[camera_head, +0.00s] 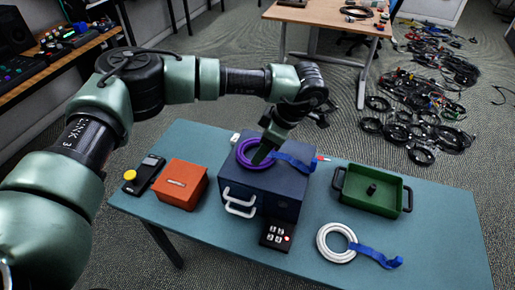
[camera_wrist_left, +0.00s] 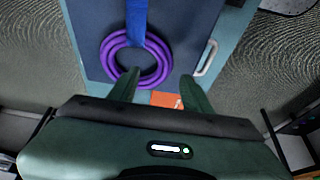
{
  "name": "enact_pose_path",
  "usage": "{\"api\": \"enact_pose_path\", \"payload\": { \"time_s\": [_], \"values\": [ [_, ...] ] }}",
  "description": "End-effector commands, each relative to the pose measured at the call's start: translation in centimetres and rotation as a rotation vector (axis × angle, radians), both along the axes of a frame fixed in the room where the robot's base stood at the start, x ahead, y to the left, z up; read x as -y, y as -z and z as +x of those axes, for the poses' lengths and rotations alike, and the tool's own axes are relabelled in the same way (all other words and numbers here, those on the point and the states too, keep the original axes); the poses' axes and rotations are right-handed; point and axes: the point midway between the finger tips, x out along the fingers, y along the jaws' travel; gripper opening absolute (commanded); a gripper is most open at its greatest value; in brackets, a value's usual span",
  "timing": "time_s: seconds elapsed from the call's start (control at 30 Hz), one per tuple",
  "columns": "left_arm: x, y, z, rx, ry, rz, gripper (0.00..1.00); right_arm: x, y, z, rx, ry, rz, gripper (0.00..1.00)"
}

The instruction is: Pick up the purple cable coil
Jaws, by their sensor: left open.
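The purple cable coil (camera_head: 243,156) lies on top of a dark blue drawer box (camera_head: 275,185), with a blue strap (camera_head: 292,162) running off it to the right. In the left wrist view the purple coil (camera_wrist_left: 106,57) is a ring left of centre, and its strap (camera_wrist_left: 136,20) runs up the picture. My left gripper (camera_head: 264,155) is open and empty, low over the coil. In the wrist view one fingertip overlaps the coil's lower edge and the other is right of the ring; my left gripper (camera_wrist_left: 160,86) hides part of the coil. Contact cannot be told. My right gripper is not seen.
An orange box (camera_head: 181,186) and a black device with a yellow knob (camera_head: 130,175) stand left on the table. A green tray (camera_head: 345,200) and a white cable coil (camera_head: 323,247) lie to the right.

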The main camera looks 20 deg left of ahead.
Motion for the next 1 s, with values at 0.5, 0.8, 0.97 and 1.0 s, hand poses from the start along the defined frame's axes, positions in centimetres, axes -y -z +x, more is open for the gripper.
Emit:
{"api": "enact_pose_path", "payload": {
  "time_s": [0.5,0.8,0.97,1.0],
  "values": [
    [-2.4,5.1,-0.5,-0.001,-0.001,-0.003,0.49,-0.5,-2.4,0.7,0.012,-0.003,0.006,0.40],
    [-2.4,5.1,-0.5,-0.001,-0.001,-0.003,0.13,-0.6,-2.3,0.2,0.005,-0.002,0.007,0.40],
    [-2.4,5.1,-0.5,-0.001,-0.001,-0.004,0.00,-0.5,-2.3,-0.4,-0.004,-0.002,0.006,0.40],
    [-2.4,5.0,-0.5,0.000,-0.001,-0.003,0.00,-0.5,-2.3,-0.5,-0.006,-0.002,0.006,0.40]
  ]
}}
